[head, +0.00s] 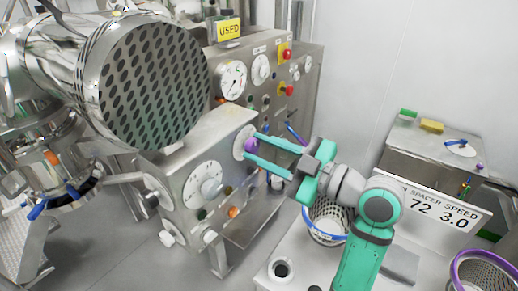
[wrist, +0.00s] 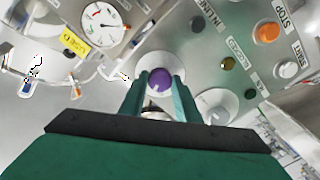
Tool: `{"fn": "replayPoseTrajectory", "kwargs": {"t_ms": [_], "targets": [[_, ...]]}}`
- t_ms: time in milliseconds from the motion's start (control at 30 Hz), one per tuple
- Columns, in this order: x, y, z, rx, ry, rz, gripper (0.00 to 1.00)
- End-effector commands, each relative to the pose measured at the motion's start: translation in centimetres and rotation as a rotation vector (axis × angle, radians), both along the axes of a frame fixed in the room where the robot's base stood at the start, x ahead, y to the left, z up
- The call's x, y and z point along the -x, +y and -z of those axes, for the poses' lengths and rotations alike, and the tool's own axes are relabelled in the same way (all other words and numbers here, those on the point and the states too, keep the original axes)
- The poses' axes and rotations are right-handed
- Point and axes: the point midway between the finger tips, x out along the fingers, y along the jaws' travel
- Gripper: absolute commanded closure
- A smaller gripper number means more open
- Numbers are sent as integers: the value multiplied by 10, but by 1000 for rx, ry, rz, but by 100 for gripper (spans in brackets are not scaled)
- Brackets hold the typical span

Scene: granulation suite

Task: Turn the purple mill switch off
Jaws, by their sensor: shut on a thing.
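The purple mill switch (head: 251,145) is a round knob on a pale dial plate (head: 239,141) on the steel control box. In the wrist view the purple knob (wrist: 159,80) sits between my two green fingertips, with the pale disc (wrist: 170,62) around it. My gripper (head: 250,146) reaches in from the right and is shut on the purple knob. The fingers hide the sides of the knob, and I cannot read which way it is turned.
A larger white dial (head: 206,183) is on the same box, lower left. A perforated steel drum (head: 150,80) overhangs at left. A white basket (head: 328,222) stands below my arm.

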Motion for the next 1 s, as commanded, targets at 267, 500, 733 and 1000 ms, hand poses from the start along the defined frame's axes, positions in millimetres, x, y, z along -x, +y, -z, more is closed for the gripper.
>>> {"fn": "replayPoseTrajectory", "kwargs": {"t_ms": [267, 500, 733, 1000], "targets": [[-1, -4, 2, 151, -203, 7, 93], [-1, -4, 2, 263, -357, 8, 93], [-1, -5, 1, 336, -457, 8, 93], [-1, -5, 1, 375, -510, 9, 93]]}}
